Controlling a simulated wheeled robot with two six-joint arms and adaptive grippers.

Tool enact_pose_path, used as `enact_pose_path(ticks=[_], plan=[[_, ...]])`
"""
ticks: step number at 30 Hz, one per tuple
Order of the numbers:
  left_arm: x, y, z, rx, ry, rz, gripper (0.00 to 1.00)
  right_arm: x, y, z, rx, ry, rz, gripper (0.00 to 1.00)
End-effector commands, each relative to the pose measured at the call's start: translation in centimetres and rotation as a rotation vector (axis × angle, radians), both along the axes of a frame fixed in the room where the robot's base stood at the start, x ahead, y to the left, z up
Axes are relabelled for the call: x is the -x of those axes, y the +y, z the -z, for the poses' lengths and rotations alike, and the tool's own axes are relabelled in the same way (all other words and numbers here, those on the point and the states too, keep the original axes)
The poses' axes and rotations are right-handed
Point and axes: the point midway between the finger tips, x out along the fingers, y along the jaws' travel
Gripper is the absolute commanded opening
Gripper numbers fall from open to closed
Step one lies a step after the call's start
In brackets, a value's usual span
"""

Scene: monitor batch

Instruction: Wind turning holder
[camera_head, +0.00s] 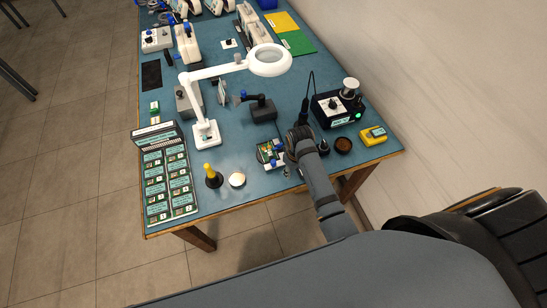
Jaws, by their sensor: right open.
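A small holder (264,156) with a green circuit board and blue and white parts stands near the table's front edge, in the middle of the view. It looks like the turning holder; its right side is partly hidden by my right gripper. My right gripper (292,146) is dark, open and close beside the holder's right side. I cannot tell whether it touches the holder, and its fingertips are small and hard to make out. My left gripper is not in view.
A white magnifier lamp (206,134) arches over the table (240,198). A labelled tray rack (168,184) stands at left, a yellow-handled tool (210,175) and a pale round dish (237,180) in front. A black soldering station (335,107), brown bowl (343,145) and yellow device (374,135) are at right.

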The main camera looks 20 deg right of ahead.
Motion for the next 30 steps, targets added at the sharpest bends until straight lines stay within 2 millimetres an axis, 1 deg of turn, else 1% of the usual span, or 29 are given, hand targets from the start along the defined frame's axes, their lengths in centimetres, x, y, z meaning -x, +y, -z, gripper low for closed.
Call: enact_pose_path(ticks=[1,3,7,10,13,17,19,27,30], plan=[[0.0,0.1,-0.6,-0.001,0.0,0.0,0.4,-1.6,1.0,-1.6,-0.007,0.01,-0.037,0.44],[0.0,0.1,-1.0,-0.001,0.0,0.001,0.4,-3.3,2.3,-3.4,-0.014,0.034,-0.102,0.44],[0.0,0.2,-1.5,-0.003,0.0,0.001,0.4,-5.8,4.5,-6.8,-0.021,0.077,-0.217,0.44],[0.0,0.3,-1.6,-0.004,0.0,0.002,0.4,-6.7,5.4,-8.1,-0.024,0.097,-0.266,0.44],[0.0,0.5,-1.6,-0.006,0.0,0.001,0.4,-6.7,5.6,-8.3,-0.024,0.105,-0.281,0.44],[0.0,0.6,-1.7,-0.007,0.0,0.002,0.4,-6.7,5.5,-7.5,-0.024,0.106,-0.28,0.44],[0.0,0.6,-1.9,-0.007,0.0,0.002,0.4,-6.7,5.5,-6.5,-0.024,0.107,-0.279,0.44],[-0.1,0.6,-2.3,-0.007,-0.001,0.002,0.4,-6.7,5.5,-0.8,-0.023,0.105,-0.278,0.44],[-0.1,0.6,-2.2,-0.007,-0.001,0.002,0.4,-6.7,5.5,0.8,-0.024,0.104,-0.277,0.44]])
